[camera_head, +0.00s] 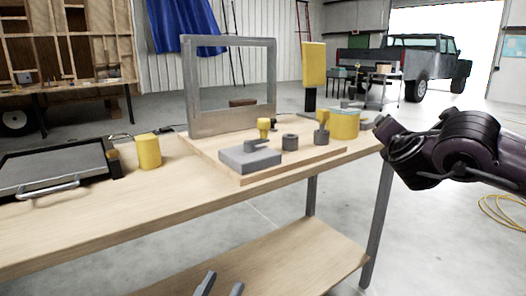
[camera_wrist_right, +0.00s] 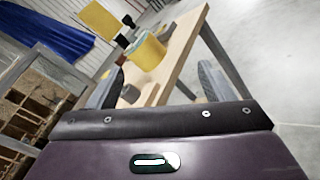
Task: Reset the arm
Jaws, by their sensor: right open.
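My right arm (camera_head: 450,150) comes in from the right, and its end is beside the right edge of the workbench (camera_head: 90,235). In the right wrist view my right gripper (camera_wrist_right: 162,76) has its two fingers spread wide, with nothing between them. A yellow container (camera_wrist_right: 148,53) shows beyond the fingers, apart from them. My left gripper (camera_head: 220,285) shows only as two dark fingertips at the bottom edge of the head view, apart from each other, in front of the lower shelf. The rest of the left arm is out of view.
The bench holds a wooden board with a grey frame (camera_head: 230,120), a grey block (camera_head: 250,158), a yellow container (camera_head: 344,124) and small parts. A yellow cylinder (camera_head: 148,151) and a black tray (camera_head: 55,172) stand left. Floor right of the bench is open.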

